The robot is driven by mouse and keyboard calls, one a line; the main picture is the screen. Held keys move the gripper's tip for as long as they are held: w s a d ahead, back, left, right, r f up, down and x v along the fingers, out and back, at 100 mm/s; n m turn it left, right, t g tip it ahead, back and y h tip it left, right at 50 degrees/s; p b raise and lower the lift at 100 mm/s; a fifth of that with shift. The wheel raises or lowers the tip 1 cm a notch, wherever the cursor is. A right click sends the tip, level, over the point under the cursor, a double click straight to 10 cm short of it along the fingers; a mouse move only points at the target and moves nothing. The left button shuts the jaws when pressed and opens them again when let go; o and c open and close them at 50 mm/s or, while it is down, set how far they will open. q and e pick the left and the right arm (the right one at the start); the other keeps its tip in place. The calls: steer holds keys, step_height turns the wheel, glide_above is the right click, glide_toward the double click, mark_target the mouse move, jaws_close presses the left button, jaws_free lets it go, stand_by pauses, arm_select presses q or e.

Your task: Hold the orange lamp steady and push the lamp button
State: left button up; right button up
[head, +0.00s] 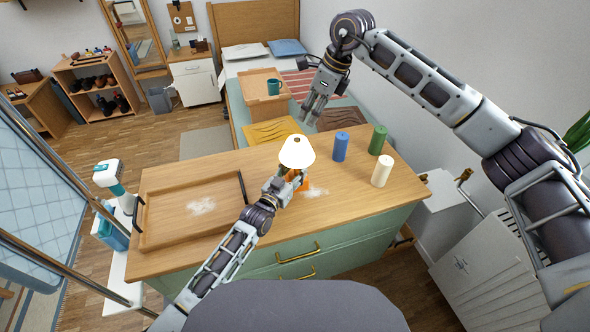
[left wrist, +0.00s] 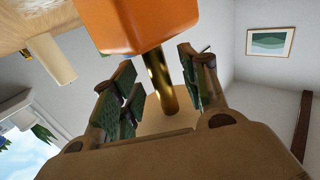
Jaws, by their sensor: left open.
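The orange lamp stands on the wooden top of the green cabinet, with a white cone shade (head: 296,150) and an orange base (head: 305,187) partly hidden by my left gripper. My left gripper (head: 287,180) is at the lamp, just below the shade. In the left wrist view the orange base (left wrist: 125,22) is at the top and the brass stem (left wrist: 159,82) runs between the open fingers, with a gap on the left side. I cannot make out the lamp button. My right gripper (head: 312,112) hangs fingers down, empty, apart from the lamp and above and behind it; its fingers look spread.
Blue (head: 341,147), green (head: 377,140) and cream (head: 382,171) cylinders stand right of the lamp. A wooden tray (head: 160,239) lies on the left of the cabinet top. Behind is a bed with a small wooden table holding a teal mug (head: 273,87).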

arm_select(q)
steer(key=shift+w+d, duration=0.1)
steer(key=shift+w, duration=0.1)
jaws_close()
arm_select(e)
jaws_close()
stand_by(0.4)
stand_by(1.0)
steer(key=shift+f, duration=0.1)
